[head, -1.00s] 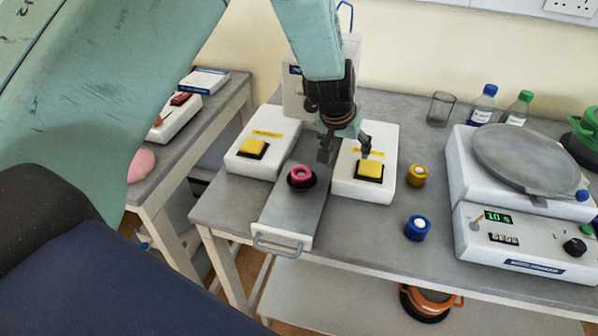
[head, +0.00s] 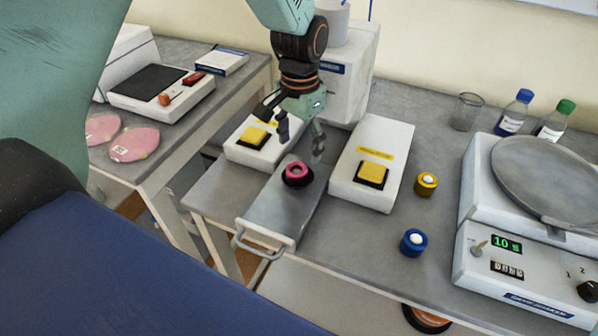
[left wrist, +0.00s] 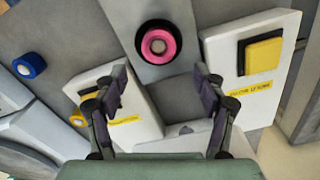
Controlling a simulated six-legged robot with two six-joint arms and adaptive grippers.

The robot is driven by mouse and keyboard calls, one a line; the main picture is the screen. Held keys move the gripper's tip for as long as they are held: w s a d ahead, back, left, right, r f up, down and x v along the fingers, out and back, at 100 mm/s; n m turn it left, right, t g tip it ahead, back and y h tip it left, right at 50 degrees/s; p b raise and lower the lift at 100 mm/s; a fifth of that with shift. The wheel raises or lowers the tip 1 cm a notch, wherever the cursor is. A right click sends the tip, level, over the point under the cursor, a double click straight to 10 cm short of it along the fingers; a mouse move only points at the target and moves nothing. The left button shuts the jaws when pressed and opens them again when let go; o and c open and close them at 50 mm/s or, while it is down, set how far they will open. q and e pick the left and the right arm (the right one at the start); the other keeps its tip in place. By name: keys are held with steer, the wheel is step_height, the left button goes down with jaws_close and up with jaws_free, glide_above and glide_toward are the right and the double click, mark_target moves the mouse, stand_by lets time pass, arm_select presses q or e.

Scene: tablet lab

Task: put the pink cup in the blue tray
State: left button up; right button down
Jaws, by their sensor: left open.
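The pink cup (head: 297,173), a small ring-shaped piece with a dark base, sits on a grey slide with a metal handle (head: 262,240). In the left wrist view the pink cup (left wrist: 158,45) is beyond the fingers, near the top middle. My left gripper (head: 301,142) is open and empty, above and just behind the cup, apart from it. Its two spread fingers also show in the left wrist view (left wrist: 162,88). I see no blue tray. My right gripper is not in view.
White boxes with yellow buttons (head: 373,172) (head: 253,138) flank the slide. Yellow (head: 426,184) and blue (head: 413,243) round pieces stand to the right. A tall white machine (head: 350,75) stands behind the gripper.

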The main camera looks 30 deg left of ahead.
mark_target(297, 167)
arm_select(q)
steer(key=f, duration=0.1)
steer(key=s+f, duration=0.1)
steer(key=f, duration=0.1)
steer(key=shift+s, duration=0.3)
steer(key=f, duration=0.3)
steer(key=shift+w, duration=0.3)
steer(key=shift+w+a+f, duration=0.1)
steer(key=shift+f, duration=0.1)
steer(key=shift+r, duration=0.1)
steer(key=shift+s+r, duration=0.15)
steer(key=shift+s, duration=0.2)
steer(key=shift+c, duration=1.4)
steer(key=shift+w+f, duration=0.2)
steer(key=shift+w, duration=0.15)
steer(key=c, duration=0.6)
steer(key=shift+s+r, duration=0.1)
steer(key=shift+s, duration=0.1)
steer(key=c, duration=0.5)
